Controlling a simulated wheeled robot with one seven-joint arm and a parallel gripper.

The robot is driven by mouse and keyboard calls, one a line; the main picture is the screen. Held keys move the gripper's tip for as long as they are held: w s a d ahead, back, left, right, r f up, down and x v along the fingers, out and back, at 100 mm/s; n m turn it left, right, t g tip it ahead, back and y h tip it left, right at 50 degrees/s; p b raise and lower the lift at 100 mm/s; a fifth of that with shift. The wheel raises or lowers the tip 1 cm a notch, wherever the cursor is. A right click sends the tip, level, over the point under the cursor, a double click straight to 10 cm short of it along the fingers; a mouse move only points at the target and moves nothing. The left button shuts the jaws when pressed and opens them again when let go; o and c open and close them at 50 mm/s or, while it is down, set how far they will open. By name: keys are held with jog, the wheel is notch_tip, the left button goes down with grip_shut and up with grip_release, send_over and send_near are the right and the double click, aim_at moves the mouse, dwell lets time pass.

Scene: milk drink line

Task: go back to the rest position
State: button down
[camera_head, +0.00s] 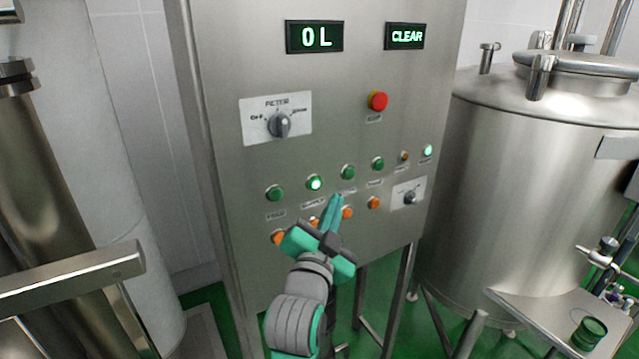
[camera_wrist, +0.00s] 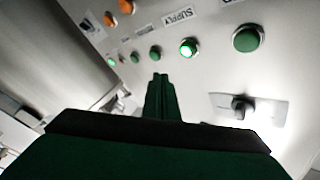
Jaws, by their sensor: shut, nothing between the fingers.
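My gripper (camera_head: 335,203) is shut and empty in front of the steel control panel (camera_head: 225,180), close to the lower rows of buttons. Its shut fingers (camera_wrist: 160,95) point at the panel in the wrist view. A lit green button (camera_head: 314,183) is just up and left of the fingertips; a lit green button (camera_wrist: 188,47) also shows in the wrist view. An unlit green button (camera_head: 348,172) is just above the fingertips. Parts of the orange button row are hidden behind my gripper. I cannot tell whether the fingertips touch the panel.
The panel displays read "0 L" (camera_head: 315,37) and "CLEAR" (camera_head: 405,36). A red stop button (camera_head: 377,101) and a rotary meter knob (camera_head: 279,124) stick out. A steel tank (camera_head: 530,190) stands right. A metal bar (camera_head: 75,280) crosses lower left. A steel tray (camera_head: 540,315) is lower right.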

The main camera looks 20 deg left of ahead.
jog(key=s+d+f+n+g, duration=0.15)
jog(key=s+d+f, duration=0.3)
jog(key=f, duration=0.55)
jog(key=s+d+f+n, duration=0.25)
jog(key=s+f, duration=0.25)
jog(key=f, duration=0.6)
jog(key=s+d+f+n+g, duration=0.1)
jog(key=s+d+f, duration=0.4)
jog(key=f, duration=0.5)
jog(key=s+d+f, duration=0.2)
jog(key=s, duration=0.7)
jog(key=s+d+f+g+h, duration=0.1)
jog(key=s+d+f, duration=0.1)
jog(key=s, duration=0.8)
jog(key=s+d+f+n+h, duration=0.1)
jog(key=s+d+f, duration=0.1)
jog(key=s, duration=0.7)
jog(key=shift+s+d+f, duration=0.2)
jog(key=shift+d+f, duration=0.2)
jog(key=shift+f, duration=0.25)
